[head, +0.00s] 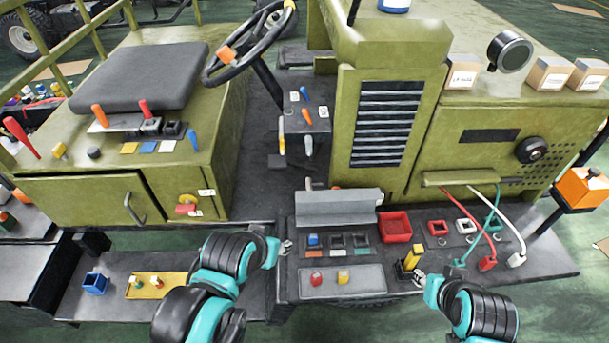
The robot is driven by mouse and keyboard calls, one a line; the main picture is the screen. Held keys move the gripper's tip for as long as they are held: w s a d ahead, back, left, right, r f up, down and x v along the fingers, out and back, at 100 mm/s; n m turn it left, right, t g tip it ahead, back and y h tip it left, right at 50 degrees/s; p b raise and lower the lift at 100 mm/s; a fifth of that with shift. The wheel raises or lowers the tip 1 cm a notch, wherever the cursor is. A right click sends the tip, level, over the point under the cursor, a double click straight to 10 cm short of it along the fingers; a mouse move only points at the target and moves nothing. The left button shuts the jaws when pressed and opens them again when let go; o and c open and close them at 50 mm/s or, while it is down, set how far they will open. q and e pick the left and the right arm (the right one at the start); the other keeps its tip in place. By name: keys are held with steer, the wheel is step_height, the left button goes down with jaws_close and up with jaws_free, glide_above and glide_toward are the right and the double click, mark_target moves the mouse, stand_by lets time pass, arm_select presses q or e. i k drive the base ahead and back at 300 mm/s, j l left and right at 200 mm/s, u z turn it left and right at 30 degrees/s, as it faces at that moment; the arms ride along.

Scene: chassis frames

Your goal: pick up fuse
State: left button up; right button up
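No part is clearly marked as the fuse. The likeliest is a small blue block (313,240), seated in the left slot of a row on the dark front deck; the other slots look empty and black. A grey raised cover (338,208) stands behind the row. My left gripper (286,247) is just left of the row, apart from the blue block. My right gripper (418,276) is right beside a yellow upright handle (412,256) on a black base; I cannot tell whether they touch. Both grippers are too small to show their finger opening.
A grey plate (330,289) with a red and a yellow knob lies in front of the row. A blue holder (95,284) and yellow tray (158,290) sit on the left step.

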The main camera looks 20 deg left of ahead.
mark_target(313, 238)
steer(key=i+l+u, duration=0.25)
steer(key=l, duration=0.3)
steer(key=l+u, duration=0.25)
steer(key=l, duration=0.35)
steer(key=l+u, duration=0.25)
steer(key=l, duration=0.35)
steer(key=i, duration=0.05)
